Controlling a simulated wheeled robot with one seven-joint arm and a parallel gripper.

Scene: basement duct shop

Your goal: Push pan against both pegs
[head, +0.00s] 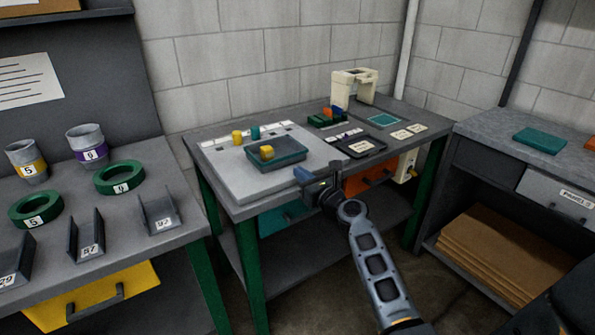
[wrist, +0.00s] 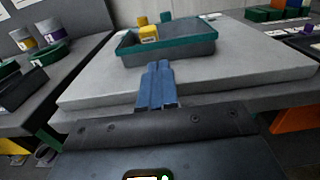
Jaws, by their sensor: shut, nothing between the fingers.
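The pan (head: 290,159) is a dark grey open tray with a teal rim on a pale raised board. It also shows in the wrist view (wrist: 190,52). A yellow block (head: 267,152) sits inside it. The yellow peg (head: 237,138) and teal peg (head: 255,132) stand behind the pan, on its far left side. A narrow gap seems to show, but contact is hard to judge. My gripper (head: 302,174) is shut and empty at the board's near edge. In the wrist view its blue fingers (wrist: 159,68) point at the pan's near wall; I cannot tell whether they touch.
White marked strips (head: 262,134) run along the board's back. The left bench holds cups, green rings and brackets.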

